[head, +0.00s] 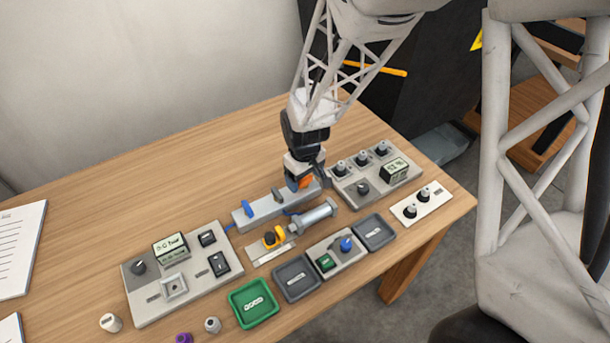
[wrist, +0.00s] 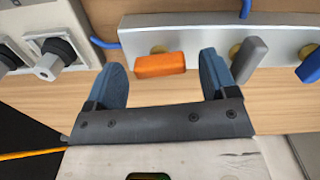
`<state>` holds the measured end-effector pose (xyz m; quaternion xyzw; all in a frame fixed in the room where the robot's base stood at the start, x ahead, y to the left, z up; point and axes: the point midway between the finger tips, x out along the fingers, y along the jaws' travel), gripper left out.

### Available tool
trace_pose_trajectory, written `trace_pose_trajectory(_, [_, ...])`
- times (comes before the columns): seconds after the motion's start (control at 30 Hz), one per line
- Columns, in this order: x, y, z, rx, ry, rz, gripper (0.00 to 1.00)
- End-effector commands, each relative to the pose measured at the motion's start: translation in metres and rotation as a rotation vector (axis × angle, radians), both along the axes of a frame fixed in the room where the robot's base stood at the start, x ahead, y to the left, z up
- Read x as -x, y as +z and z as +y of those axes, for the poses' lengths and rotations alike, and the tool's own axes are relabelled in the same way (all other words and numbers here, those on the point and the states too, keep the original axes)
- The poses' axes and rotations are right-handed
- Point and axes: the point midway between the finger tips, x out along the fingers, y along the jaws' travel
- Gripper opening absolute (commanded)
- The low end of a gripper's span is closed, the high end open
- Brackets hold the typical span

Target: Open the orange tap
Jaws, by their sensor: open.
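The orange tap (head: 305,182) sits at the right end of a pale grey manifold (head: 258,212). In the wrist view the orange tap (wrist: 160,65) has a blocky handle lying across the picture, with a brass stem behind it. My gripper (wrist: 165,72) is open, one blue-grey finger on each side of the handle, with visible gaps to both. Whether the fingertips reach down around the handle is hard to tell. In the head view my gripper (head: 308,177) is over the tap and partly hides it.
Beside it on the manifold are a grey tap (wrist: 250,60) and a blue tap (wrist: 309,66). A knob panel (head: 372,178) stands close on the right. A grey cylinder (head: 315,215) lies in front. The table behind the manifold is clear.

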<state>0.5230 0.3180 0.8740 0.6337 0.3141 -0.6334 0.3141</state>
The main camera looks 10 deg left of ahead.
Motion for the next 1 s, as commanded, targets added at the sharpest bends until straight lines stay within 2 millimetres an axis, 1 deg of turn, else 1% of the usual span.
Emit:
trace_pose_trajectory(0.27, [0.0000, -0.0010, 0.0000, 0.000, 0.000, 0.000, 0.79])
trace_pose_trajectory(0.3, [0.0000, -0.0010, 0.0000, 0.000, 0.000, 0.000, 0.77])
trace_pose_trajectory(0.47, [0.0000, -0.0009, 0.0000, 0.000, 0.000, 0.000, 0.53])
trace_pose_trajectory(0.6, [0.0001, -0.0009, 0.0001, 0.000, 0.000, 0.000, 0.31])
trace_pose_trajectory(0.63, [0.0001, -0.0009, 0.0001, 0.000, 0.000, 0.000, 0.29])
trace_pose_trajectory(0.77, [0.0001, -0.0009, 0.0001, 0.000, -0.010, 0.000, 0.29])
trace_pose_trajectory(1.0, [0.0002, -0.0007, -0.0002, 0.000, -0.103, 0.000, 0.29])
